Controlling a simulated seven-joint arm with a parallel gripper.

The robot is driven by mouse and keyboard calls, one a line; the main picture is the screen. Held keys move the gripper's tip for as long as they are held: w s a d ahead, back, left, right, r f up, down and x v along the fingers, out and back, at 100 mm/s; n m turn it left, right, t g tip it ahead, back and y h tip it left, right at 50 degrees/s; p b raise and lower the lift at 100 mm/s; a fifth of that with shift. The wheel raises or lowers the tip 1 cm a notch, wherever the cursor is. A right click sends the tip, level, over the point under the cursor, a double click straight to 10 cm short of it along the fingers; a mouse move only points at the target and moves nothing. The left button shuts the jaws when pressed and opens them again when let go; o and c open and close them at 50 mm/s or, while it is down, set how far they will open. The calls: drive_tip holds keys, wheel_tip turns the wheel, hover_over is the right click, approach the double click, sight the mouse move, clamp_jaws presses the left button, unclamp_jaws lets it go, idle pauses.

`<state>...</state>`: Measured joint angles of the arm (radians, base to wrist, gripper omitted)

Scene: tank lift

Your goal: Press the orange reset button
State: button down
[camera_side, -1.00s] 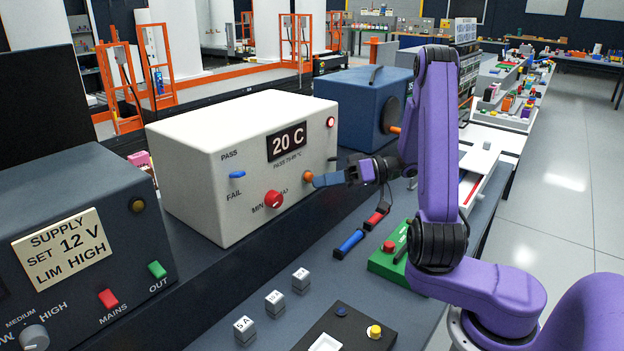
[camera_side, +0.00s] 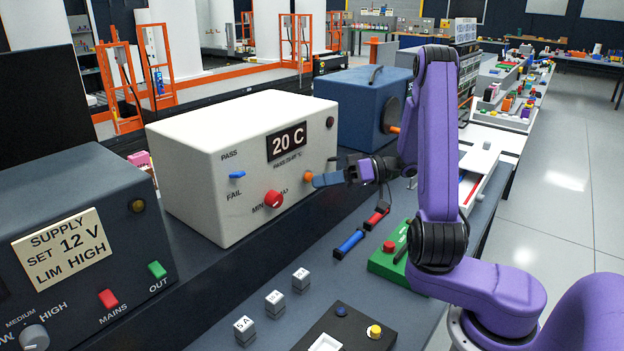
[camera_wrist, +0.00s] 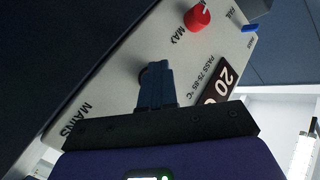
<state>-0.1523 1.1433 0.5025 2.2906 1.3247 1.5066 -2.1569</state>
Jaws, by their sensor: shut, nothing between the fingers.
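The orange reset button (camera_side: 308,177) sits on the front of the white box (camera_side: 195,190), low and right of the centre. My gripper (camera_side: 316,180) is shut and empty, with its blue fingertips at the button, seemingly touching it. In the wrist view the shut fingers (camera_wrist: 153,75) point at the panel and cover the button. The display (camera_side: 287,142) reads 20 C. The round lamp (camera_side: 330,123) at the panel's upper right is dark.
A red knob (camera_side: 273,199) and a blue switch (camera_side: 237,174) are left of the button. A blue box (camera_side: 368,108) stands behind. A dark supply unit (camera_side: 80,240) is at left. Blue and red probes (camera_side: 350,243), a green box (camera_side: 384,262) and small blocks lie on the bench.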

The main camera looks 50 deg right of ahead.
drive_tip(key=s, duration=0.6)
idle(0.6)
idle(0.5)
drive_tip(key=s+a+f+n+g+y, duration=0.15)
drive_tip(key=s+a+n+g, duration=0.25)
drive_tip(key=a+g, duration=0.6)
drive_tip(key=s+a+n+g+h, duration=0.1)
drive_tip(key=s+a+n+h, duration=0.1)
drive_tip(key=s+n+h, duration=0.5)
drive_tip(key=shift+s+a+f+h, duration=0.15)
drive_tip(key=shift+s+a+h, duration=0.25)
drive_tip(key=shift+s+h, duration=3.3)
